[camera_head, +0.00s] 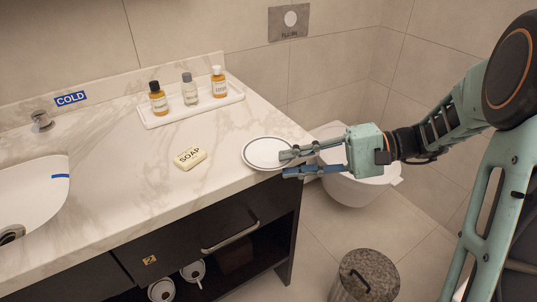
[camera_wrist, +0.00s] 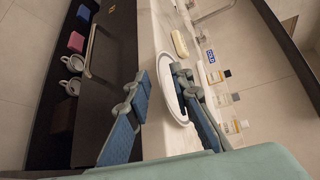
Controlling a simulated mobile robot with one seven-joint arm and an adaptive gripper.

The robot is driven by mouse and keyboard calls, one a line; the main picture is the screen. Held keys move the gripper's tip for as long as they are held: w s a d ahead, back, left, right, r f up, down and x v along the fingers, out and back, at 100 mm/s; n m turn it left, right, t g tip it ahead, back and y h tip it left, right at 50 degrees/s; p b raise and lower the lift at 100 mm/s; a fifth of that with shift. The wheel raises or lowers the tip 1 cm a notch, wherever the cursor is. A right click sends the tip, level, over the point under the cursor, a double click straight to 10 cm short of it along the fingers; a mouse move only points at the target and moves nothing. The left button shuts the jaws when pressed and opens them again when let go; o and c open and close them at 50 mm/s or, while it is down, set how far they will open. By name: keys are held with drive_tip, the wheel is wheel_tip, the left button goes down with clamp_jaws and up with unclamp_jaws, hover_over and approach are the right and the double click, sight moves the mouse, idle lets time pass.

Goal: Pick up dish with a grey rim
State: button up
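The dish with a grey rim (camera_head: 262,153) is a white, shallow round dish lying flat near the front right corner of the marble counter. It also shows in the wrist view (camera_wrist: 168,88), partly covered by a finger. My gripper (camera_head: 286,164) is open at the dish's right side. In the head view, its upper fingertip overlaps the dish's right rim, and its lower finger is by the counter's front edge. In the wrist view, the fingers (camera_wrist: 161,78) spread to either side of the dish's near part. I cannot tell whether either finger touches it.
A soap bar (camera_head: 190,158) lies left of the dish. A white tray (camera_head: 160,121) with three small bottles stands behind. The sink (camera_head: 35,190) is at left. A drawer handle (camera_head: 231,237) juts out below the counter. A toilet (camera_head: 350,187) and a bin (camera_head: 367,275) stand at right.

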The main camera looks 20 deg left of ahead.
clamp_jaws()
drive_tip(key=shift+r, duration=0.1)
